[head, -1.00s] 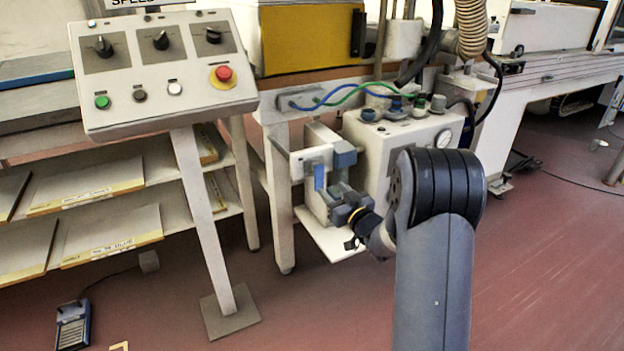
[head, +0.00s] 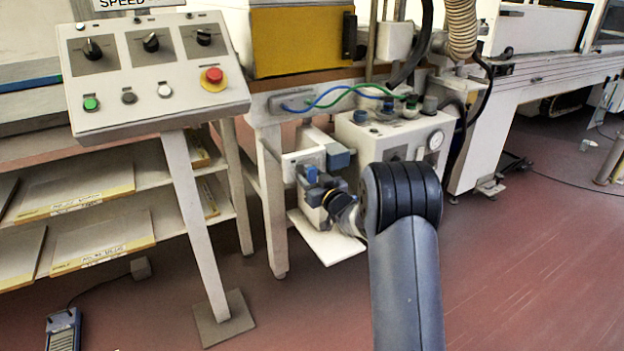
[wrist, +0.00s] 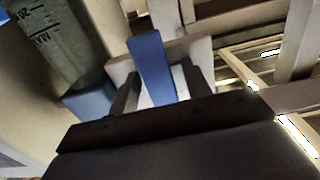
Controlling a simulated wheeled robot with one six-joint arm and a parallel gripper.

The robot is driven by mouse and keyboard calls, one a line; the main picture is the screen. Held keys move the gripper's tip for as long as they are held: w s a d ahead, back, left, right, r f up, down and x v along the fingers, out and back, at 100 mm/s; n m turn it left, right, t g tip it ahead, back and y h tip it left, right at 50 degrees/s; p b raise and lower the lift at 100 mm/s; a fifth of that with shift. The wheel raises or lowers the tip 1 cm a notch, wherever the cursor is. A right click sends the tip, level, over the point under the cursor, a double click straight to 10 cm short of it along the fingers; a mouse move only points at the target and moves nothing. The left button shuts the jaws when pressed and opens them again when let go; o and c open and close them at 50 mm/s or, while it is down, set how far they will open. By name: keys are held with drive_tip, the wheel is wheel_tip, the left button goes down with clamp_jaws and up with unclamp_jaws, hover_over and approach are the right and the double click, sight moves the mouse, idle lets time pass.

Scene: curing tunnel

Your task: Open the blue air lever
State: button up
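The blue air lever (wrist: 150,65) shows in the wrist view as a flat blue bar in front of a pale bracket. My gripper (wrist: 157,82) is open, with one dark finger on each side of the lever. Pale gaps show between the fingers and the lever, so it does not look clamped. In the head view my gripper (head: 309,178) is at the air unit below the machine's edge, and it hides most of the lever there.
A grey bowl with MAX markings (wrist: 62,45) stands close at the left in the wrist view. A white box with a gauge (head: 398,138) is right of the gripper. A control panel (head: 155,75) stands at the left. Red floor (head: 530,260) is free at the right.

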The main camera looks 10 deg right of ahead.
clamp_jaws()
